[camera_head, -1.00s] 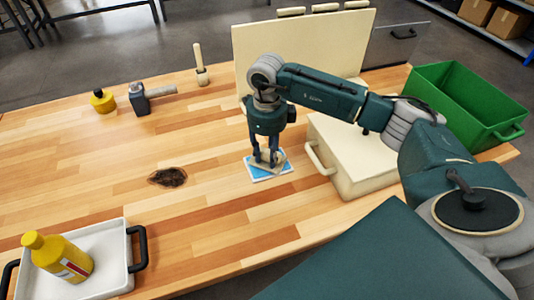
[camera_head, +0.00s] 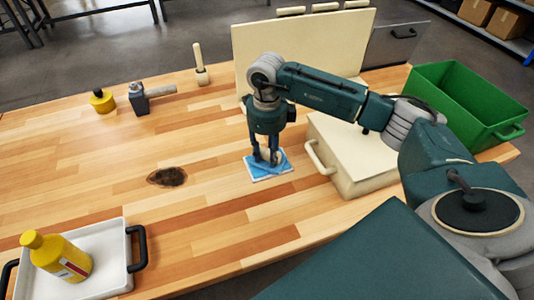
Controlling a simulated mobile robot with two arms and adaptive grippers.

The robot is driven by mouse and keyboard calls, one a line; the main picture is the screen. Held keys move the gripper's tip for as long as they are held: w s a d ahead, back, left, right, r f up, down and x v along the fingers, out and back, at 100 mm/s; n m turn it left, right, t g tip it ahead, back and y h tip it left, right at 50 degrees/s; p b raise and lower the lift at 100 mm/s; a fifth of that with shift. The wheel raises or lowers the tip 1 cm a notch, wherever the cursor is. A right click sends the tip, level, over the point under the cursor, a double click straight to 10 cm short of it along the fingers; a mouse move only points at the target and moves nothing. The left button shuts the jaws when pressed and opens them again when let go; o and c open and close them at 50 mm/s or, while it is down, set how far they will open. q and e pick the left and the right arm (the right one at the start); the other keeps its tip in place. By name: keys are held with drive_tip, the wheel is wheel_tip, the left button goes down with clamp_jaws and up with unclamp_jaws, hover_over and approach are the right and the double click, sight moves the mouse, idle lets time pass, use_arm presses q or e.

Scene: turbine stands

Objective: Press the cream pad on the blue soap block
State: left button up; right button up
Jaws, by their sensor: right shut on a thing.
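The blue soap block (camera_head: 286,172) lies flat on the wooden table, with a pale edge around it. My right gripper (camera_head: 267,160) points straight down over it, its fingers shut on the pad (camera_head: 275,160). The pad sits right on the block and now looks blue rather than cream, so its outline is hard to tell from the block. The fingers partly cover both. My left gripper is not in view.
A dark stain (camera_head: 167,177) marks the table left of the block. A cream box with a handle (camera_head: 350,165) stands close on the right, before a green bin (camera_head: 470,105). A white tray (camera_head: 118,270) holds a yellow bottle (camera_head: 58,256).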

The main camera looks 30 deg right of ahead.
sight(267, 153)
drive_tip(key=shift+s, duration=0.1)
idle(0.3)
drive_tip(key=shift+r+p, duration=0.5)
drive_tip(key=shift+r, duration=0.2)
drive_tip(key=shift+r+p, duration=1.55)
drive_tip(key=shift+r, duration=1.25)
drive_tip(key=s+a+n+b, duration=0.2)
drive_tip(key=s+a+n, duration=0.2)
drive_tip(key=n, duration=0.6)
drive_tip(key=s+a+r+n+b, duration=0.1)
drive_tip(key=s+a+n, duration=0.3)
drive_tip(key=n, duration=0.6)
drive_tip(key=s+a+r+n+b, duration=0.1)
drive_tip(key=s+a+n+b, duration=0.2)
drive_tip(key=s+n, duration=0.3)
drive_tip(key=a+n, duration=0.1)
drive_tip(key=n, duration=0.2)
drive_tip(key=shift+s+a+n, duration=0.15)
drive_tip(key=shift+a+n, duration=0.25)
